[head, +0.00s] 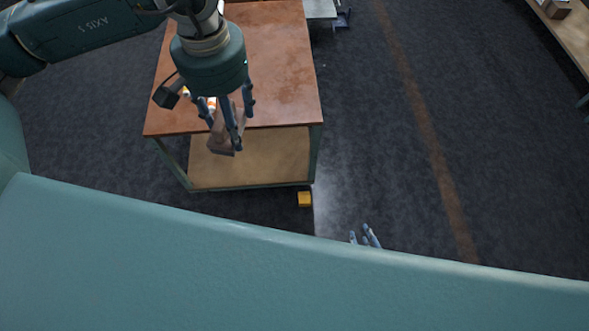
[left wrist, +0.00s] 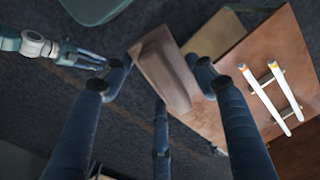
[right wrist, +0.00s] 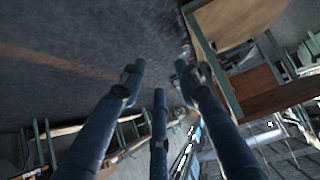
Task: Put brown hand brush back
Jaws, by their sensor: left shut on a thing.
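The brown hand brush (head: 224,136) is a block-shaped piece held in the fingers of my left gripper (head: 236,122), over the front edge of the wooden table. In the left wrist view the brush (left wrist: 165,72) sits between the fingertips, tilted, and the fingers close on it. My right gripper (head: 367,237) shows only as fingertips beyond my teal body in the head view. In the right wrist view its fingers (right wrist: 158,85) are spread with nothing between them.
A wooden table (head: 285,60) with a lower shelf (head: 270,160) stands ahead. White tubes (left wrist: 270,100) lie on a small rack on its top, near the held brush. A yellow block (head: 305,199) is on the floor beside it.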

